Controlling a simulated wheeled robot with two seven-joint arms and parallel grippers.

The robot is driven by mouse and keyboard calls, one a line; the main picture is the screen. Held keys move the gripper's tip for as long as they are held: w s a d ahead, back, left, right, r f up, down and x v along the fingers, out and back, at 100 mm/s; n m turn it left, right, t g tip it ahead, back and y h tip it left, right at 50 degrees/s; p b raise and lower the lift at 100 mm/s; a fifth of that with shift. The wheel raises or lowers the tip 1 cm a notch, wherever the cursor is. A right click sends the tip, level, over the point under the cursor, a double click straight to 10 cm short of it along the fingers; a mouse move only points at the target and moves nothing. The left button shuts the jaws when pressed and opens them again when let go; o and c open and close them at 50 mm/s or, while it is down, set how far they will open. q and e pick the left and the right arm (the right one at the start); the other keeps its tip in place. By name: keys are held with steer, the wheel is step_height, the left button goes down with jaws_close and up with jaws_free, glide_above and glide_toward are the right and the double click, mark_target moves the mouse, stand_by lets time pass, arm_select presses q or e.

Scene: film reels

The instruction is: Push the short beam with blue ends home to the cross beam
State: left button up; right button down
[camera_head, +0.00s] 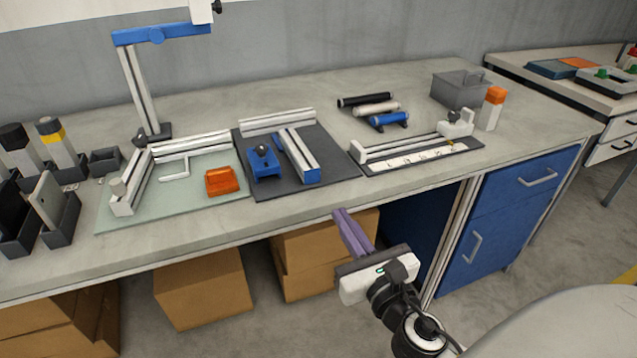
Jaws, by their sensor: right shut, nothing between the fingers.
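The short beam with blue ends (301,151) lies on a dark mat (334,172), its near blue end toward the table's front edge. The white cross beam (277,122) lies along the back of the same mat. The short beam's far end is close to the cross beam; I cannot tell whether they touch. A blue block with a dark knob (263,166) sits just left of the short beam. My right gripper (346,214), with purple fingers, is shut and empty in front of the table edge, below and right of the short beam. My left gripper is not in view.
A green mat (120,222) with white beams and an orange block (222,181) lies to the left. A white rail fixture (410,143) stands to the right, with several rollers behind it. A blue-armed stand (137,90) rises at the back left. The table's front strip is clear.

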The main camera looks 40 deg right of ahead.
mark_target(312, 173)
steer(key=p+x, duration=0.1)
steer(key=x, duration=1.2)
steer(key=shift+w+a, duration=0.1)
